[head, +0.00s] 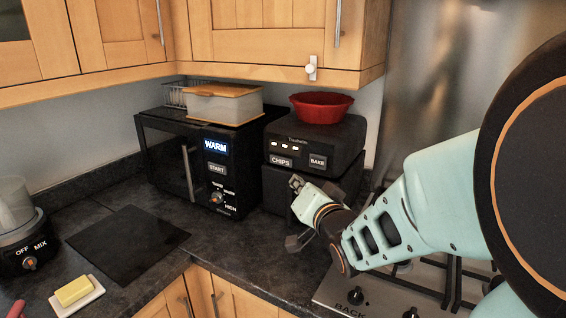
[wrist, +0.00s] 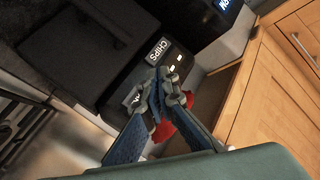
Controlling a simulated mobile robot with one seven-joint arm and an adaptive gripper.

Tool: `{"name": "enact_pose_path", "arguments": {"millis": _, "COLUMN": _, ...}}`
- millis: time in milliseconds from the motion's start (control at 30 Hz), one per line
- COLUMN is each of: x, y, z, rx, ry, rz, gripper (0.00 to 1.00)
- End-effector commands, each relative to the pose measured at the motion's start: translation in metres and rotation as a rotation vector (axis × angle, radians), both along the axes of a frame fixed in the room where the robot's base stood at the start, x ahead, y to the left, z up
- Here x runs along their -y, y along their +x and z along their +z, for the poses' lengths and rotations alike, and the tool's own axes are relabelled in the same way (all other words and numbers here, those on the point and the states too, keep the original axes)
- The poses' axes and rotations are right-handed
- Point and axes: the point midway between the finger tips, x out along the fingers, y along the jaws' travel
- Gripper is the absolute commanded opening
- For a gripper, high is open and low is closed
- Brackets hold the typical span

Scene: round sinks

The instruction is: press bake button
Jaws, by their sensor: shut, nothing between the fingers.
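The black appliance (head: 315,140) stands at the back of the counter, with a CHIPS button (head: 281,160) on the left of its front and a BAKE button (head: 317,161) on the right. My gripper (head: 296,183) is shut and empty, in front of the appliance and below the two buttons in the head view. In the wrist view, my gripper's fingertips (wrist: 164,80) are together before the button panel. The CHIPS button (wrist: 158,50) shows clear there, while the BAKE button (wrist: 135,97) is partly hidden behind a finger. I cannot tell whether the fingertips touch anything.
A black microwave (head: 168,160) reading WARM stands to the left, with a lidded container (head: 222,106) on top. A red bowl (head: 321,106) sits on the appliance. Wooden cupboards (head: 260,35) hang above. A stove (head: 385,290) lies below my arm. Butter (head: 74,290) lies front left.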

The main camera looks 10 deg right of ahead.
Motion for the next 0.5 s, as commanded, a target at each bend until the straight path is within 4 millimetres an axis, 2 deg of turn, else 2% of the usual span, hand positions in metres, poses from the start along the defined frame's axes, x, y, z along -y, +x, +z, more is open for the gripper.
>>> {"name": "enact_pose_path", "arguments": {"millis": 333, "x": 0.001, "y": 0.001, "z": 0.0, "rx": 0.0, "ry": 0.001, "rz": 0.0, "gripper": 0.0}}
{"name": "enact_pose_path", "arguments": {"millis": 500, "x": 0.009, "y": 0.012, "z": 0.001, "rx": -0.001, "ry": 0.002, "rz": -0.003, "gripper": 0.0}}
